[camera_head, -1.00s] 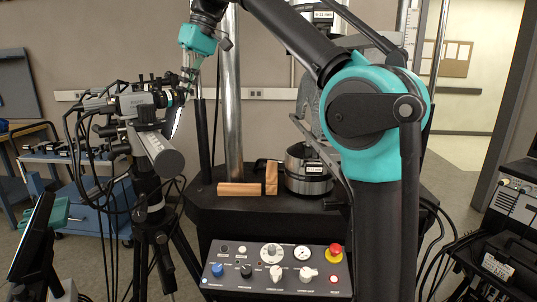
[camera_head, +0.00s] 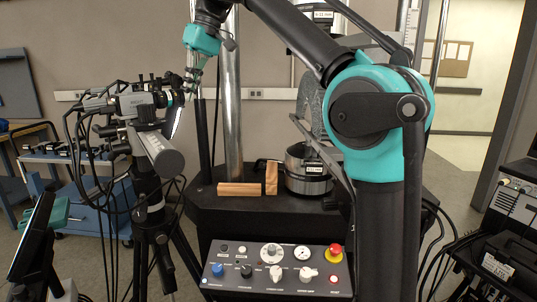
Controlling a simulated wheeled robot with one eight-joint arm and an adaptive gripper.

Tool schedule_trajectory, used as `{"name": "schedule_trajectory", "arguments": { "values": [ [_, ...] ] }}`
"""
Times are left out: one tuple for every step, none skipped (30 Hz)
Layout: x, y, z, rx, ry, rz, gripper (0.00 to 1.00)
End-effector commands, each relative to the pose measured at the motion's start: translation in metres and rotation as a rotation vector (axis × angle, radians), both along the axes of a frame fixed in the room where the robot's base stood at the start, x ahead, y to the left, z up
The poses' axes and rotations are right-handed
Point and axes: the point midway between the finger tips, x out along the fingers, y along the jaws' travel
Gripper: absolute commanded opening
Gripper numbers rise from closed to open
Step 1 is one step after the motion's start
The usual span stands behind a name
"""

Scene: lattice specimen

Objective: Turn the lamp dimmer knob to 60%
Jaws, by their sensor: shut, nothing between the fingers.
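A control panel (camera_head: 230,293) at the front of the machine carries several knobs. A blue knob (camera_head: 217,269) is at its left, a black knob (camera_head: 246,271) beside it, and two pale knobs (camera_head: 276,273) (camera_head: 308,274) stand further right. A larger round dial (camera_head: 271,253) is above them. The labels are too small to read, so I cannot tell which is the lamp dimmer. My gripper (camera_head: 189,88) is shut and empty, pointing down beside the camera rig at upper left, well above and away from the panel. Whether it touches the rig is unclear.
A tripod-mounted camera rig (camera_head: 160,150) with cables stands at left. A red emergency button (camera_head: 334,252) is on the panel. Wooden blocks (camera_head: 238,189) and a metal cylinder (camera_head: 307,172) are on the machine's dark table (camera_head: 225,204). A metal column (camera_head: 232,100) rises behind.

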Motion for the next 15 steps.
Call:
{"name": "schedule_trajectory", "arguments": {
  "values": [
    [0.001,-0.001,0.004,0.000,0.000,-0.001,0.00],
    [0.001,-0.002,0.007,0.000,0.000,-0.001,0.00],
    [0.001,-0.004,0.011,0.000,0.000,-0.001,0.00],
    [0.001,-0.005,0.014,0.000,0.000,-0.001,0.00],
    [0.001,-0.006,0.017,0.000,0.000,-0.001,0.00],
    [0.002,-0.007,0.021,0.000,0.000,-0.001,0.00],
    [0.002,-0.008,0.024,0.000,0.000,-0.001,0.00],
    [0.002,-0.009,0.028,0.000,0.000,-0.001,0.00],
    [0.003,-0.011,0.031,0.000,0.001,-0.002,0.00],
    [0.003,-0.012,0.034,-0.001,0.001,-0.002,0.00],
    [0.003,-0.013,0.037,-0.001,0.001,-0.001,0.00],
    [0.004,-0.014,0.042,-0.001,0.001,-0.001,0.00],
    [0.004,-0.015,0.044,-0.001,0.001,-0.001,0.00],
    [0.004,-0.016,0.047,-0.001,0.001,-0.001,0.00],
    [0.004,-0.017,0.050,-0.001,0.001,-0.001,0.00]
  ]
}}
